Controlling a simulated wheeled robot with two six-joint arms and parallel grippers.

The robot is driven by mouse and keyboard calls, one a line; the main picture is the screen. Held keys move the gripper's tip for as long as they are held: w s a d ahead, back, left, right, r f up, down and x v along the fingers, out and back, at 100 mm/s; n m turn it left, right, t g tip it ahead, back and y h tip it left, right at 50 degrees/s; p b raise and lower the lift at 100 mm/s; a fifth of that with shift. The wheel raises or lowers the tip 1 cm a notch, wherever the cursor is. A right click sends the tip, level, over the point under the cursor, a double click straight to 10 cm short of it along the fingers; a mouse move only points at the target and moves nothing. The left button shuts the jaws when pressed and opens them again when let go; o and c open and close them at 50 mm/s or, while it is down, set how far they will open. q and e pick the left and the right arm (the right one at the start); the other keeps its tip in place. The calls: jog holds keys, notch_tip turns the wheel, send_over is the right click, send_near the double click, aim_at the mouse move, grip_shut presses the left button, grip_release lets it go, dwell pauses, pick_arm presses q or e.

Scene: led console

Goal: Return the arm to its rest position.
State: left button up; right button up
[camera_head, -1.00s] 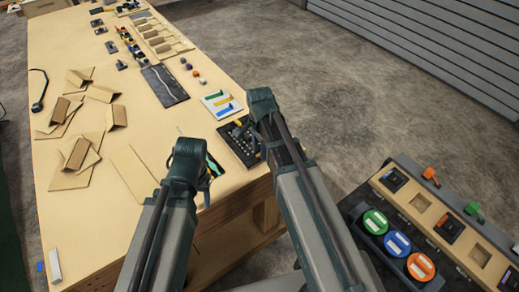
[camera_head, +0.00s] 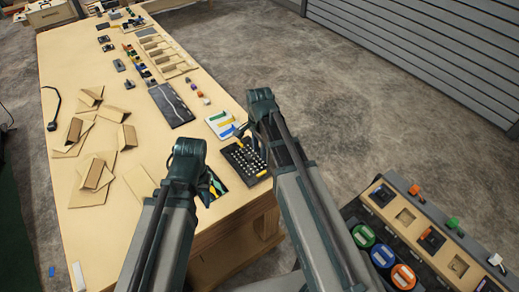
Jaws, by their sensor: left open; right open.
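My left gripper (camera_head: 207,193) is in the lower middle of the head view, over the near right part of the wooden table (camera_head: 115,235). Its fingers are mostly hidden behind its wrist, and nothing shows held in it. My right gripper (camera_head: 243,136) is further right, near the table's right edge, with its fingers partly hidden. Both arms reach up from the bottom of the view. A black tray with small pale pieces (camera_head: 246,163) lies just below and behind the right gripper.
Folded cardboard pieces (camera_head: 92,174) lie at the table's left. A dark panel (camera_head: 170,105) and a white board with coloured strips (camera_head: 220,124) lie further back. A console with green, blue and orange round parts (camera_head: 382,256) stands at lower right. Bare floor lies between.

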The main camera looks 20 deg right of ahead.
pick_arm(q)
jog(key=shift+r, duration=0.4)
pick_arm(e)
jog(key=shift+r, duration=0.45)
pick_arm(q)
notch_tip(320, 180, down, 14)
jog(key=b, duration=1.4)
jog(key=shift+f, duration=0.2)
pick_arm(e)
jog(key=s+a+f+n, duration=0.5)
jog(key=s+f+n, duration=0.2)
jog(key=n, duration=0.2)
jog(key=s+a+f+n+h, duration=0.1)
jog(key=s+a+f+n, duration=0.4)
jog(key=s+f+n, duration=0.2)
jog(key=shift+s+a+n, duration=0.2)
jog(key=shift+a+n, duration=0.1)
jog(key=shift+n, duration=0.7)
pick_arm(q)
jog(key=shift+d, duration=0.1)
pick_arm(e)
jog(key=shift+s+d+f, duration=0.1)
